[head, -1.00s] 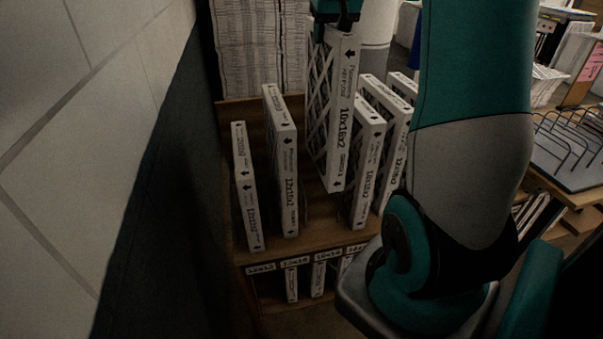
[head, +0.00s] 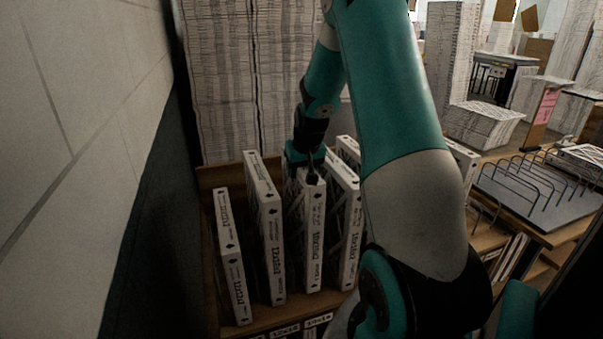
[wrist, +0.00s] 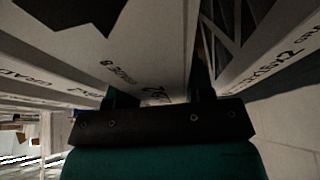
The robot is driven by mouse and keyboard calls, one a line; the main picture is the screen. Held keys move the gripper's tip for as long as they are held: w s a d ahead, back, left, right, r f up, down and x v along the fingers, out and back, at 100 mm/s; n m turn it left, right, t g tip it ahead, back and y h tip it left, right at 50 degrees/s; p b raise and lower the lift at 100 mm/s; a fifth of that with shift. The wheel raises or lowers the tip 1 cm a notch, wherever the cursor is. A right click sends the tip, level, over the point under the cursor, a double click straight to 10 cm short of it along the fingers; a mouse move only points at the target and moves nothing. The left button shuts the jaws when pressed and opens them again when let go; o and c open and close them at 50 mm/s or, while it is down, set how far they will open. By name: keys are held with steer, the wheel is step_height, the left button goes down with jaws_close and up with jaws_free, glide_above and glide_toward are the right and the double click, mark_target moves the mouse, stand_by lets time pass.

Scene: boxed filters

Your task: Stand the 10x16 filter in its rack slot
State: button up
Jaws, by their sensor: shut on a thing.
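My gripper (head: 307,176) is shut on the top edge of a white 10x16x2 filter (head: 315,238). The filter stands upright in the rack (head: 205,181), between a 12x16x2 filter (head: 264,228) on its left and another white filter (head: 352,235) on its right. In the wrist view the held filter (wrist: 150,55) lies between my fingers, with filters close on both sides.
A narrower filter (head: 232,258) stands at the rack's left end, near the dark wall. Size labels (head: 285,331) run along the shelf's front edge. Tall paper stacks (head: 240,80) rise behind. A table with a wire rack (head: 540,180) is at the right.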

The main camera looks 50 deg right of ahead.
steer(key=shift+f, duration=1.05)
steer(key=shift+f, duration=0.15)
steer(key=o, duration=1.3)
steer(key=shift+c, duration=0.2)
